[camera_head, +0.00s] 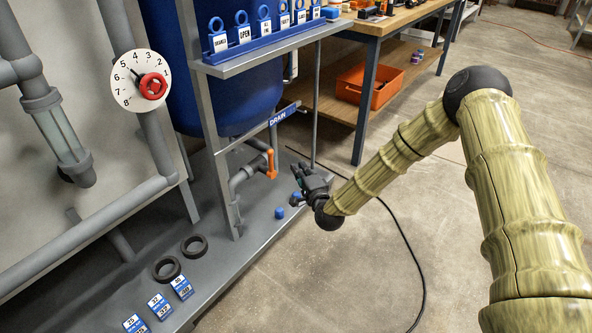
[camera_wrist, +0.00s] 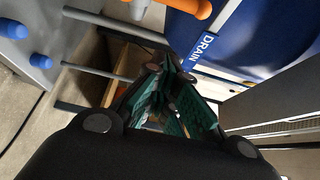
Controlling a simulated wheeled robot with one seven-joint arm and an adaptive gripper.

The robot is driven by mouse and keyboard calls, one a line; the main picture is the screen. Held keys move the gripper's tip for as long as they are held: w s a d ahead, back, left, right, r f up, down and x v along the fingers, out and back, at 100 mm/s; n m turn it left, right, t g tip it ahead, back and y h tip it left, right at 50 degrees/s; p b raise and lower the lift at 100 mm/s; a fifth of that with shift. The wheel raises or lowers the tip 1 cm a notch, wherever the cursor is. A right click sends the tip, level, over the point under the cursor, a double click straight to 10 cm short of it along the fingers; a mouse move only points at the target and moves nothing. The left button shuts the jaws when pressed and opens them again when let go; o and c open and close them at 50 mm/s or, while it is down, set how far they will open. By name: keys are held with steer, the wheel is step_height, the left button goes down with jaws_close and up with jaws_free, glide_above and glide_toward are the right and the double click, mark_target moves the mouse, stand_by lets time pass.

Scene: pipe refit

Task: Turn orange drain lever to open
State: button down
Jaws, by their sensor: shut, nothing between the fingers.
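The orange drain lever (camera_head: 271,162) sits on the grey drain pipe (camera_head: 243,178), below the blue DRAIN sign (camera_head: 284,114) in the head view. The lever stands roughly upright. In the wrist view, part of the orange lever (camera_wrist: 190,7) shows at the top edge, near the DRAIN sign (camera_wrist: 207,47). My gripper (camera_head: 297,180) is to the right of the lever and slightly lower, apart from it in the head view. In the wrist view its green-padded fingers (camera_wrist: 165,95) are closed together with nothing between them.
Blue caps (camera_head: 280,213) lie on the grey platform near my gripper. A frame post (camera_head: 316,105) rises behind. Black rings (camera_head: 167,268) and label blocks (camera_head: 181,287) lie at the platform's front. A blue tank (camera_head: 225,90) stands behind the frame. The floor to the right has a black cable (camera_head: 402,235).

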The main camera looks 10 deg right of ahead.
mark_target(271, 164)
steer(key=w+a+b, duration=0.4)
steer(key=w+a, duration=0.1)
steer(key=shift+w+a, duration=0.15)
steer(key=shift+w, duration=0.15)
stand_by(0.4)
steer(key=shift+a, duration=0.2)
